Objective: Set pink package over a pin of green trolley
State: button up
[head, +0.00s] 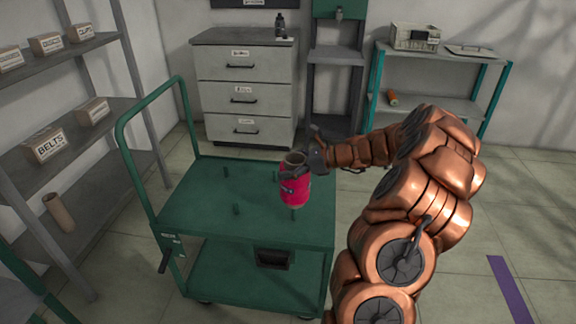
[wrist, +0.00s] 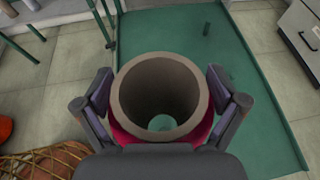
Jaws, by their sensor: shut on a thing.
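The pink package (head: 294,193) is a pink-wound bobbin on a grey-brown tube, held roughly upright over the front right part of the green trolley's top deck (head: 200,215). My gripper (head: 299,168) is shut on it near its upper end. In the wrist view the tube mouth of the pink package (wrist: 118,92) sits between the fingers of my gripper (wrist: 160,98). Green shows through the bore, with a paler round spot that may be a pin top. Whether the package touches the deck I cannot tell.
The trolley handle (head: 122,150) rises at left. Shelves with boxes (head: 45,145) stand at left, a drawer cabinet (head: 243,90) behind.

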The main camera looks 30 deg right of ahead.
jog(key=shift+f+b, duration=0.35)
jog(key=shift+f, duration=2.6)
notch_tip(320, 180, down, 2)
jog(key=shift+f, duration=0.15)
jog(key=o, duration=1.4)
jog(key=shift+b, duration=0.3)
